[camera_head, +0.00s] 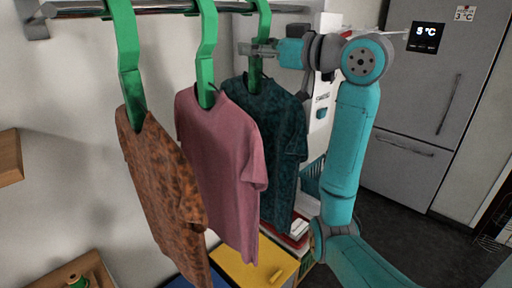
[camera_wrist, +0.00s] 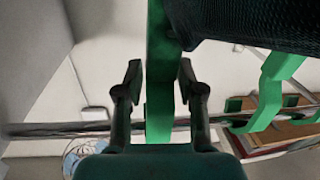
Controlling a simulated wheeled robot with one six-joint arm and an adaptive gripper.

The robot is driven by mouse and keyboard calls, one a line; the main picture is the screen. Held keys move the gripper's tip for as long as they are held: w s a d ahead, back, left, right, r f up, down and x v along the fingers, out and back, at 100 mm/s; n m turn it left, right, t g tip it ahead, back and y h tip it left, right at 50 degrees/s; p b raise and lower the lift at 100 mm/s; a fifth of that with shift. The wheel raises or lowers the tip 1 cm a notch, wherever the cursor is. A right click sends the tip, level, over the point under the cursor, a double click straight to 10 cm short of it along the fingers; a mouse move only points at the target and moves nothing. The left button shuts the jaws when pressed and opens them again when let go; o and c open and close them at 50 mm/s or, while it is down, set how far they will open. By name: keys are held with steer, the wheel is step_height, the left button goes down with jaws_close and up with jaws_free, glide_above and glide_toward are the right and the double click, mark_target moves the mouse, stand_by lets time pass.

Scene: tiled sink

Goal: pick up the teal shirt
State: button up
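The teal shirt (camera_head: 272,140) hangs on the right of three shirts, on a green hanger (camera_head: 257,70) hooked over a metal rail. In the wrist view, dark cloth (camera_wrist: 250,22) fills the top right. My gripper (camera_head: 250,48) is at the hanger's upright part, above the shirt's collar and below the rail. In the wrist view my gripper (camera_wrist: 160,78) is open, with the green hanger (camera_wrist: 159,60) showing between its two fingers and a gap on each side. The fingers do not appear to touch it.
A pink shirt (camera_head: 222,165) hangs close to the left, then a brown patterned shirt (camera_head: 160,190), both on green hangers. The metal rail (camera_head: 165,7) runs above. A yellow-topped box (camera_head: 250,268) stands below. A grey fridge (camera_head: 430,90) stands right, with open floor before it.

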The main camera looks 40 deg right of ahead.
jaws_close()
steer(key=shift+r, duration=0.15)
